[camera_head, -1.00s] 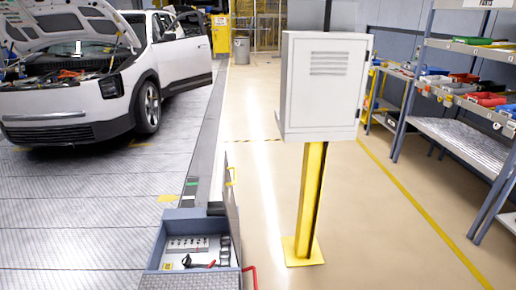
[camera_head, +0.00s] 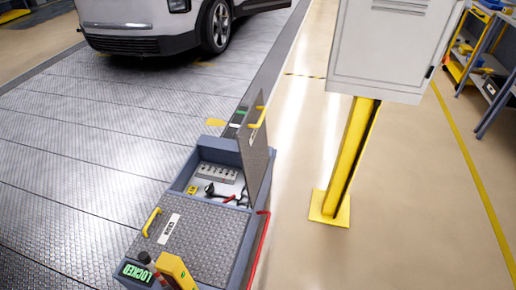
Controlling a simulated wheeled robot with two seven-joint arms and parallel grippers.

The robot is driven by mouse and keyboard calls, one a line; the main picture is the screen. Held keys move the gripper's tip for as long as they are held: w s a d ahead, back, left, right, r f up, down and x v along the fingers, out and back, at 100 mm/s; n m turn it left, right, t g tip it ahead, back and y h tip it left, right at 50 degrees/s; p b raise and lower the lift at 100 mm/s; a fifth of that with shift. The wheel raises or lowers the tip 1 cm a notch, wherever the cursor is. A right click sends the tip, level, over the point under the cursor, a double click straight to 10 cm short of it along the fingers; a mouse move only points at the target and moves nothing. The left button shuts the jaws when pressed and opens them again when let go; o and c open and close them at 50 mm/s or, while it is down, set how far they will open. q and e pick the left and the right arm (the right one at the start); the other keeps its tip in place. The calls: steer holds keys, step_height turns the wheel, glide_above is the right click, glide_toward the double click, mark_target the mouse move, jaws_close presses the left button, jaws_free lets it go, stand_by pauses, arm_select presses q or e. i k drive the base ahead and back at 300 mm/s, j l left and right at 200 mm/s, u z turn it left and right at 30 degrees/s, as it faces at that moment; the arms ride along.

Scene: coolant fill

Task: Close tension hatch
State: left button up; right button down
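A blue-grey floor box (camera_head: 184,187) stands at the bottom centre of the head view. Its far compartment (camera_head: 222,186) is uncovered and holds a grey block with several sockets and a small black and red tool. A grey hatch panel (camera_head: 256,161) with a yellow handle (camera_head: 258,117) stands upright along the right side of that compartment. The near compartment is covered by a textured lid (camera_head: 195,238) with a yellow handle (camera_head: 151,221) on its left. A green sign (camera_head: 138,272) at the near end reads "LOCKED". Neither of my grippers is in view.
A white cabinet (camera_head: 390,45) on a yellow post (camera_head: 347,150) stands right of the box. A white car (camera_head: 155,25) is parked at the upper left. Shelving (camera_head: 485,70) stands at the far right. Open beige floor lies between the box and the post.

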mark_target(252, 134)
steer(key=i+l, duration=0.7)
steer(key=l, duration=0.1)
